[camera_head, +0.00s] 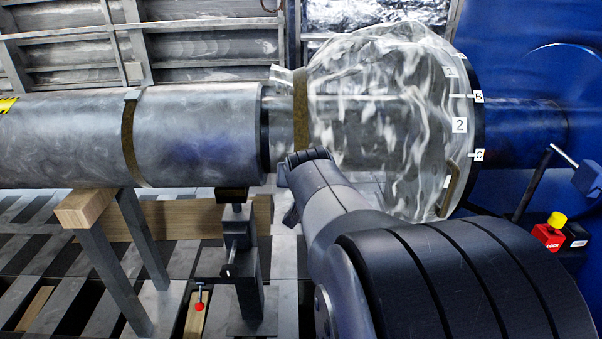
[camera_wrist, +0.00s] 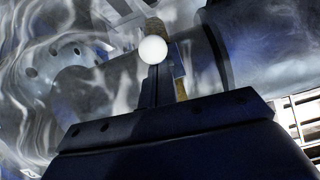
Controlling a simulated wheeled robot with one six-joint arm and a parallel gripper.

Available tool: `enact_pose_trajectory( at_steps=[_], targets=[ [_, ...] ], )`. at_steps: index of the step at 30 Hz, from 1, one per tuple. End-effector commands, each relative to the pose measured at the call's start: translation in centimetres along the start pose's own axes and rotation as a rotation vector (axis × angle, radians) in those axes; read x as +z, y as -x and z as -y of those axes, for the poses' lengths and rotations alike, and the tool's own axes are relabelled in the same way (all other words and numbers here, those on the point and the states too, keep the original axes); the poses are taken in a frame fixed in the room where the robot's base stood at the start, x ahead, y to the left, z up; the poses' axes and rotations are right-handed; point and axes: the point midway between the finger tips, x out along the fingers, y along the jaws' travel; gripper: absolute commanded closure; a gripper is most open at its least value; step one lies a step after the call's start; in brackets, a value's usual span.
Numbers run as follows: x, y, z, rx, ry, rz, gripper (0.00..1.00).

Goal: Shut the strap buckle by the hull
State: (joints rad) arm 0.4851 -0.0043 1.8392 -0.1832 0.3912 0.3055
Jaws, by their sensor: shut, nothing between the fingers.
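A brown strap (camera_head: 301,112) goes around the left neck of a clear, wrinkled plastic sleeve (camera_head: 375,110). A pale metal tab (camera_head: 282,77) sticks out at the upper left of this strap; it may be the buckle lever. A short brown strap piece (camera_head: 449,190) shows by the blue hull (camera_head: 535,70). My gripper (camera_wrist: 160,78) is shut and empty in the wrist view, close to a brown strap (camera_wrist: 180,82) and the sleeve. A round white knob (camera_wrist: 152,49) shows at the fingertips; whether they touch it is unclear. In the head view my arm hides the fingertips.
A grey cylinder (camera_head: 200,135) with another strap (camera_head: 129,140) lies at left on a wooden block (camera_head: 92,207) and stands. A dark flange with labels (camera_head: 474,120) edges the sleeve. A red and yellow lock box (camera_head: 550,235) sits at right.

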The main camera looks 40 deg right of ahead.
Motion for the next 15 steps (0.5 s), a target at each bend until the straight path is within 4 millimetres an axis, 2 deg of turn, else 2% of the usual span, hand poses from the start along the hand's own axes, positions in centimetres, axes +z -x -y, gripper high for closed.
enact_pose_trajectory(
  at_steps=[1, 15],
  targets=[
    [1.0, -0.6, -0.1, -0.001, 0.001, -0.022, 1.0],
    [2.8, -1.3, -0.2, -0.016, 0.004, -0.226, 1.0]
  ],
)
